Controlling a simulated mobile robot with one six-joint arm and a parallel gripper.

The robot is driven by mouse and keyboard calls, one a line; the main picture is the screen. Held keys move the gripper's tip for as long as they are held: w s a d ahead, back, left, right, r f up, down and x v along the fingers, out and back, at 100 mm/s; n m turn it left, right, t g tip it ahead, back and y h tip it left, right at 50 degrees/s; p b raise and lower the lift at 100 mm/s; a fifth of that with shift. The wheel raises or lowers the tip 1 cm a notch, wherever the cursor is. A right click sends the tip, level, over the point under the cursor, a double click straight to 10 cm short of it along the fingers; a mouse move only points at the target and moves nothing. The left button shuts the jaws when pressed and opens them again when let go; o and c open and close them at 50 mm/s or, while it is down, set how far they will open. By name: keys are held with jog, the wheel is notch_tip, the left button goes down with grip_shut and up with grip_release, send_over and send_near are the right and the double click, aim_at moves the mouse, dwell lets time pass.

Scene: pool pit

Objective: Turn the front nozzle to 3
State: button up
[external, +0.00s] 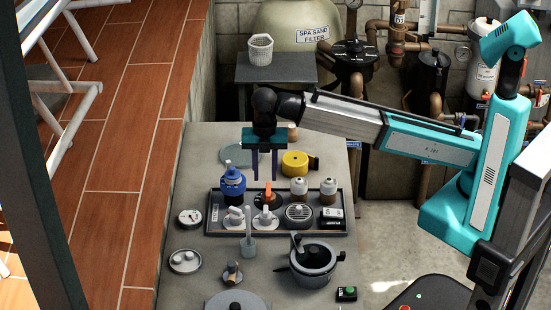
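My gripper (264,178) points straight down over the back part of the dark tray (330,230). Its two dark fingers are apart with nothing between them. I cannot tell for certain which fitting is the front nozzle. Candidates are a round pale fitting with small knobs (185,261) at the front left and a small knobbed fitting (232,273) right of it. No number is readable on either.
A dark pot (313,262) stands in front. A yellow tape measure (295,163) lies behind.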

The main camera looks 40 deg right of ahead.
aim_at(266, 209)
jog(key=shift+f+p, duration=1.75)
jog(key=shift+f, duration=5)
grip_shut()
